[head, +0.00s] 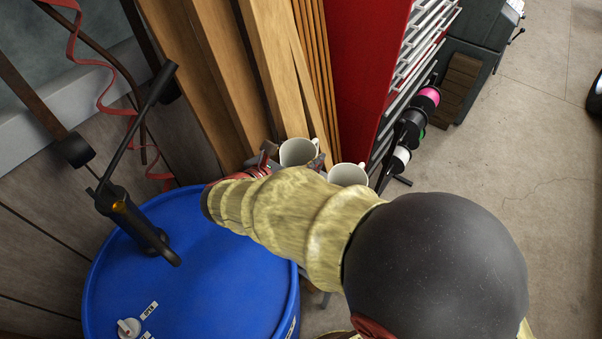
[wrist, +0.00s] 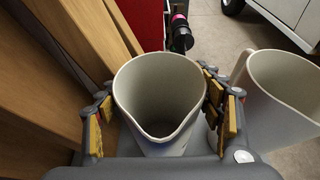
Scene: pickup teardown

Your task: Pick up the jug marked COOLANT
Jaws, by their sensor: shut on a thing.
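Two pale, open-topped jugs show. My gripper (wrist: 159,98) is shut on one jug (wrist: 157,128), with a finger pressed on each side and the pouring lip facing my wrist. This held jug (head: 299,151) also shows in the head view, at the end of my arm between the gripper's fingers (head: 291,158). The second jug (wrist: 270,100) stands close on the right, its handle towards the held one; it also shows in the head view (head: 348,174). I see no lettering on either jug, so I cannot tell which is marked COOLANT. Both jugs look empty and upright.
A blue drum (head: 215,270) with a black hand pump (head: 128,212) stands at the left. Tall wooden boards (head: 235,70) lean behind the jugs. A red cabinet (head: 365,60) and a rack of spools (head: 412,125) are to the right. Open floor (head: 530,150) lies further right.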

